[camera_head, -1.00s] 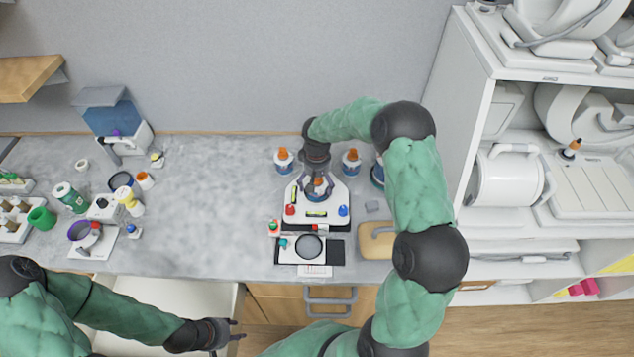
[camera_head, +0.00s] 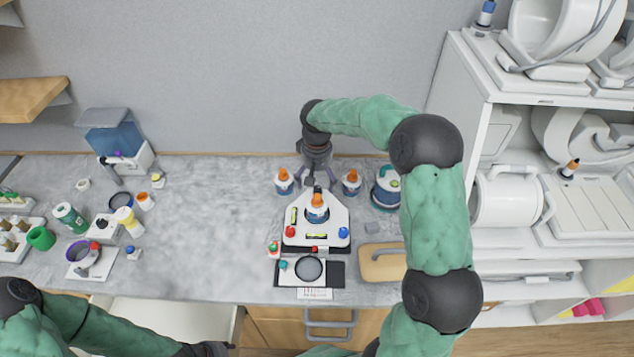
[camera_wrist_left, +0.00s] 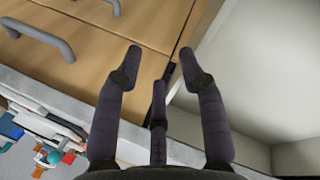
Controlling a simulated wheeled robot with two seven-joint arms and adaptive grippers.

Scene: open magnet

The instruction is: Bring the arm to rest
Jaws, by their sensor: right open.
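My right gripper (camera_head: 318,178) is open in the head view. Its fingers are apart just behind an orange-topped blue container (camera_head: 317,211) on a white device (camera_head: 301,233), and I cannot tell whether they touch it. My right arm (camera_head: 438,215) arches over the right side of the counter. My left gripper (camera_wrist_left: 154,68) is open and empty in the left wrist view, fingers spread in front of the wooden cabinet front. In the head view only part of my left gripper (camera_head: 208,349) shows at the bottom edge.
Two more orange-topped containers (camera_head: 283,181) (camera_head: 351,182) flank my right gripper. A blue-and-green round jar (camera_head: 386,187) stands close to the right arm. A white shelf unit (camera_head: 480,120) rises at the right. An open drawer (camera_head: 170,312) lies below.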

